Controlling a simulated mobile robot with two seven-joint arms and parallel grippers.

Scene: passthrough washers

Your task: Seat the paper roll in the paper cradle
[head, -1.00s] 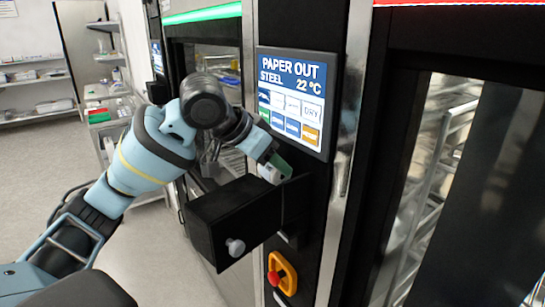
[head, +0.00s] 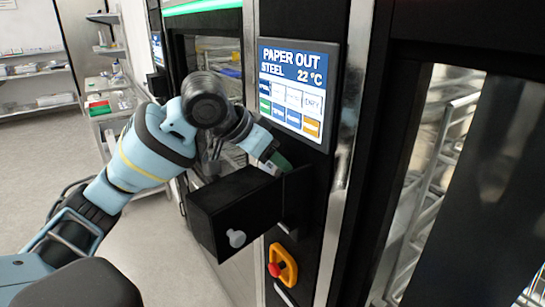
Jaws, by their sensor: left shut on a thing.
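My left gripper (head: 274,163) reaches over from the left and points down at the open black drawer (head: 222,214) on the machine front. Its fingers are partly hidden by the drawer's wall. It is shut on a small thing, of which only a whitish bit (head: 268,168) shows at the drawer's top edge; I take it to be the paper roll. A green part (head: 281,160) shows beside the fingertips. The inside of the drawer is hidden, so the paper cradle does not show. My right gripper is not in view.
A screen (head: 293,92) reading "PAPER OUT", "STEEL", "22 °C" is just above the gripper. The drawer has a round grey knob (head: 236,238). An orange-yellow switch with a red knob (head: 282,264) is below. A glass door (head: 430,200) is at right. Open floor lies at left.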

